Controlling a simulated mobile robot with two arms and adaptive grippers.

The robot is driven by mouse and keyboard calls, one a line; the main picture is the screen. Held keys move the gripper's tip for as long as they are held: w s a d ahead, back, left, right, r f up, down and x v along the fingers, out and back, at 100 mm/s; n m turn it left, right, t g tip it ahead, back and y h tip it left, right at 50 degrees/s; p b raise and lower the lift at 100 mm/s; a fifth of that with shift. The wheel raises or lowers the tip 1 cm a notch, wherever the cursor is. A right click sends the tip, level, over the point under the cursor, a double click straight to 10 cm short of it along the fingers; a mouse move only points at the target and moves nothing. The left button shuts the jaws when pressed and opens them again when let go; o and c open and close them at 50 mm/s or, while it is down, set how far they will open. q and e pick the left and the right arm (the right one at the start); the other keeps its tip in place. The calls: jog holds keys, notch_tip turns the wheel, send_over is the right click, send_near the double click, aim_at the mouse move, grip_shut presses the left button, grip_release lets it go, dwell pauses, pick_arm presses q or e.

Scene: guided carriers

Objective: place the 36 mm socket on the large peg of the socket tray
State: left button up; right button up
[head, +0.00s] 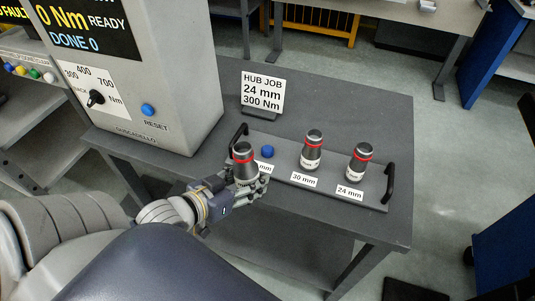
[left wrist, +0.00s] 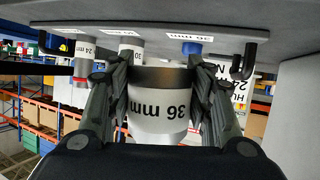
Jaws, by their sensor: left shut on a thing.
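The 36 mm socket (head: 243,155), dark on top with a red ring, is in my left gripper (head: 250,185). Its "36 mm" label shows in the left wrist view (left wrist: 158,110), between both fingers. It appears upright in the head view, left of the bare blue peg (head: 267,152) and apart from it. The peg also shows in the left wrist view (left wrist: 191,47), which is upside down. The grey socket tray (head: 330,191) lies on the table; its 36 mm label is partly hidden by the socket and gripper. My right gripper is not in view.
The 30 mm socket (head: 312,150) and 24 mm socket (head: 359,163) stand on the tray, right of the blue peg. Black handles (head: 390,183) rise at the tray ends. A job sign (head: 262,91) stands behind, and a grey controller box (head: 150,90) stands left.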

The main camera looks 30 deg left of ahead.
aim_at(268, 148)
pick_arm(q)
jog(key=shift+s+d+r+m, duration=0.1)
jog(key=shift+s+r+m, duration=0.05)
jog(key=shift+r+m, duration=0.45)
jog(key=shift+w, duration=0.3)
jog(key=w+a+p, duration=0.1)
jog(key=w, duration=0.4)
jog(key=w+a+f+p, duration=0.1)
jog(key=w+a, duration=0.1)
jog(key=w, duration=0.2)
jog(key=w+a+p, duration=0.1)
jog(key=w, duration=0.4)
jog(key=shift+w+a+f, duration=0.25)
jog(key=shift+w, duration=0.1)
jog(key=shift+f+p, duration=0.3)
jog(key=shift+f, duration=1.4)
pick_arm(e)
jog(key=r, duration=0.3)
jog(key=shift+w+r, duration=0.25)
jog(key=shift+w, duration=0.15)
pick_arm(q)
jog(key=shift+s+f, duration=0.1)
jog(key=shift+f, duration=0.1)
